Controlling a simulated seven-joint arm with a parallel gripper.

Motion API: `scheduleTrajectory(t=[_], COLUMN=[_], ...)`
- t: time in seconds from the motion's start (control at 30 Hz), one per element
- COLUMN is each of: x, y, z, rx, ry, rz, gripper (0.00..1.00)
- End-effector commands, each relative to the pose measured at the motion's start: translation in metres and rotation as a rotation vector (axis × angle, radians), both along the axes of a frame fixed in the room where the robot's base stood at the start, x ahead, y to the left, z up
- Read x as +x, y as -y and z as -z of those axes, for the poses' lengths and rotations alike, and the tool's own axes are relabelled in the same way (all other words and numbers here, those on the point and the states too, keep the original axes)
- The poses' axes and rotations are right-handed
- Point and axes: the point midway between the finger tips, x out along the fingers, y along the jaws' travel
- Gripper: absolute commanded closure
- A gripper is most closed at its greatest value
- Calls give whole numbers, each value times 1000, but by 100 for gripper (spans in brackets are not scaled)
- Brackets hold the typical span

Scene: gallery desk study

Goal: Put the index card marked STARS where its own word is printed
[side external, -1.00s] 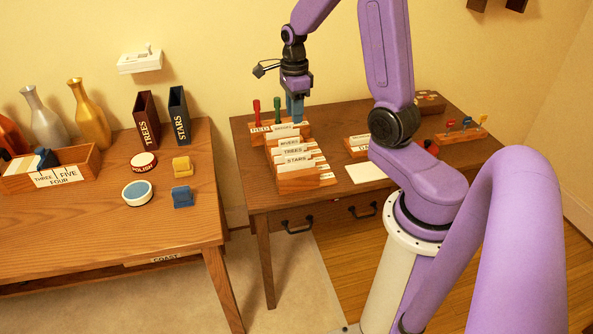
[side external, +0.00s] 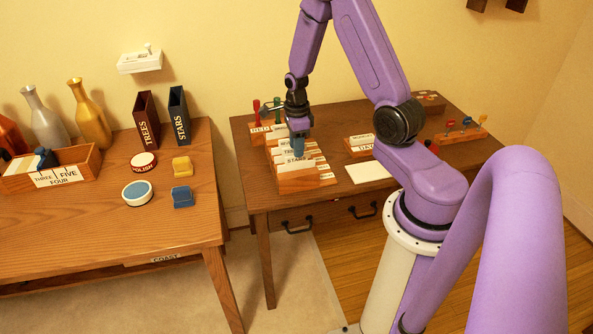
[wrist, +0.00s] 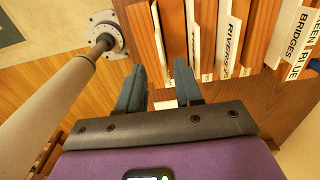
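The white index card marked STARS (side external: 297,166) stands upright in the front slot of a stepped wooden card rack (side external: 311,184) on the right desk. My gripper (side external: 298,153) is just above it, its blue fingers partly hiding the cards behind. In the wrist view my gripper (wrist: 158,76) is open, and a white card edge (wrist: 159,42), apparently the STARS card, lies between the finger lines; contact cannot be told. A dark blue box (side external: 180,116) printed STARS stands on the left table, beside a dark red box (side external: 147,120) printed TREES.
The left table also holds a gold vase (side external: 91,115), a round tin (side external: 138,193) and a card tray (side external: 88,160). A white pad (side external: 367,172) lies right of the rack.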

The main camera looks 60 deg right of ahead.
Motion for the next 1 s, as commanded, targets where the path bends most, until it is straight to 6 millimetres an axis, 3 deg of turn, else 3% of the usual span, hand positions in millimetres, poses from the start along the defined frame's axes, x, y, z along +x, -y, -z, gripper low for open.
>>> scheduleTrajectory(t=[0.23, 0.6, 0.97, 1.0], x=[0, 1, 2, 2], y=[0, 2, 2, 2], z=[12, 51, 57, 57], rx=[1, 0, -1, -1], ry=[-2, -1, 1, 1], rz=[0, 0, 0, 0], gripper=[65, 65, 65, 75])
